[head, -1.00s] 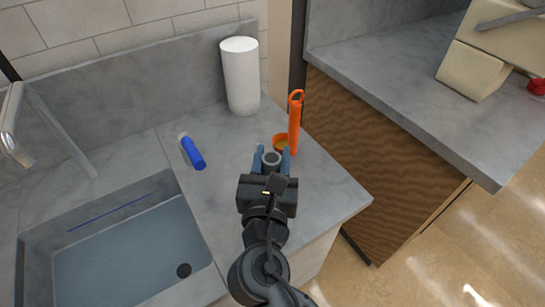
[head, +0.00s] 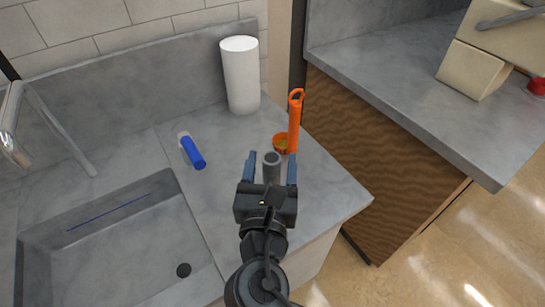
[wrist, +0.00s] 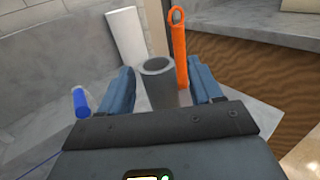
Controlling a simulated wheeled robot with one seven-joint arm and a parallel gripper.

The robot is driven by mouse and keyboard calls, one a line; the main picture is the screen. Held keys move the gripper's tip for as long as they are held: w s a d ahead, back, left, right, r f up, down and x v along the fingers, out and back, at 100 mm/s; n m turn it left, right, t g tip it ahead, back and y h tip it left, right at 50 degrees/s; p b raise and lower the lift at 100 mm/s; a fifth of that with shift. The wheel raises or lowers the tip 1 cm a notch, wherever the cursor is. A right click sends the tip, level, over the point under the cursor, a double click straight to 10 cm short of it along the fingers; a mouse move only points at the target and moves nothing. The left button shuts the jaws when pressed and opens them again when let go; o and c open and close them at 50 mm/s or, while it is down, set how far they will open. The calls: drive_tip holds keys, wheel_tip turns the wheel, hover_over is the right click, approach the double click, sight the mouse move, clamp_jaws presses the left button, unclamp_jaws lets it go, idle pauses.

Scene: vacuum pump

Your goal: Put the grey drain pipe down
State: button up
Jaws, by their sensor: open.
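The grey drain pipe (head: 272,166) is a short, hollow tube standing upright on the grey counter (head: 225,205), right of the sink. In the wrist view the pipe (wrist: 159,88) shows its open round top between my fingers. My gripper (head: 270,170) is open around the pipe, with a gap on both sides. In the wrist view my gripper (wrist: 162,92) also shows its two blue fingers apart. The pipe's lower end is hidden behind my gripper body in the wrist view.
An orange tool with a looped top (head: 295,122) stands close behind the pipe, beside an orange cup-like piece (head: 281,144). A blue cylinder (head: 194,153) lies to the left. A white roll (head: 240,76) stands at the back. The empty-looking sink (head: 110,250) is at left.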

drive_tip(key=s+b, duration=0.1)
drive_tip(key=s, duration=0.9)
drive_tip(key=s+d+f+m+g+y, duration=0.2)
drive_tip(key=s+d+f+m+g, duration=0.1)
drive_tip(key=s+d+f+m, duration=0.4)
drive_tip(key=s+d+f+m+g+y, duration=0.1)
drive_tip(key=s+d+f+m+g, duration=0.1)
drive_tip(key=s+d+f+m, duration=0.45)
drive_tip(key=s+d+r+m+t+h, duration=0.1)
drive_tip(key=s+d+r+m, duration=0.3)
drive_tip(key=m, duration=0.7)
drive_tip(key=s+d+r+m+t+h, duration=0.1)
drive_tip(key=s+d+r+m, duration=0.4)
drive_tip(key=s+r+m, duration=0.3)
drive_tip(key=m, duration=0.3)
drive_tip(key=shift+s+d+r, duration=0.2)
drive_tip(key=shift+r, duration=0.15)
